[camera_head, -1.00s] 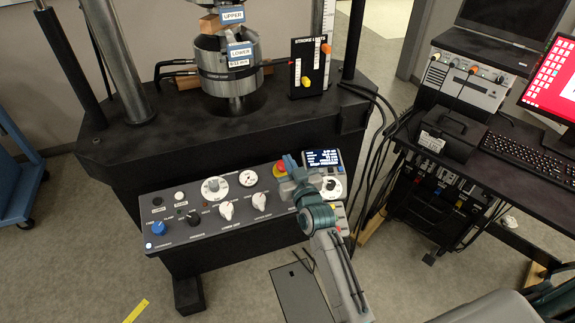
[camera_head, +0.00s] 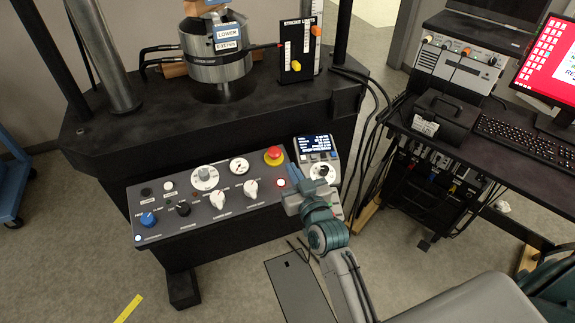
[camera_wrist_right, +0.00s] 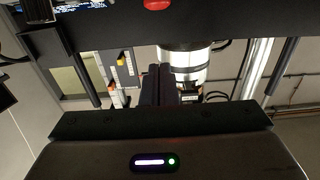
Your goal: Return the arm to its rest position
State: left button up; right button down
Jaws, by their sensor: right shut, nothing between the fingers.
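My right gripper (camera_head: 294,183) is just in front of the right end of the grey control panel (camera_head: 215,201), below the small display unit (camera_head: 318,149). In the right wrist view its fingers (camera_wrist_right: 160,84) are together with nothing between them. My right arm (camera_head: 335,245) reaches up from the bottom of the head view. The panel face just behind the gripper is partly hidden. My left gripper is not in view.
A red emergency button (camera_head: 274,156) and several knobs are on the panel close by. The black machine table (camera_head: 150,140) stands behind it. A desk (camera_head: 500,150) with keyboard and monitor is at right. Cables hang between them. Open floor lies at lower left.

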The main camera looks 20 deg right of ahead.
jog(key=s+d+f+g, duration=0.2)
jog(key=s+f+g, duration=0.25)
jog(key=s, duration=0.55)
jog(key=s+d+f+g+h, duration=0.1)
jog(key=s+d+f+g, duration=0.15)
jog(key=s+g, duration=0.45)
jog(key=s+d+f+g, duration=0.25)
jog(key=s+f, duration=0.25)
jog(key=s, duration=0.7)
notch_tip(320, 180, down, 28)
jog(key=d+g, duration=0.2)
jog(key=s+d+f+g, duration=0.1)
jog(key=s+f, duration=1.6)
jog(key=f, duration=0.3)
jog(key=shift+d+f, duration=0.2)
jog(key=shift+d, duration=0.15)
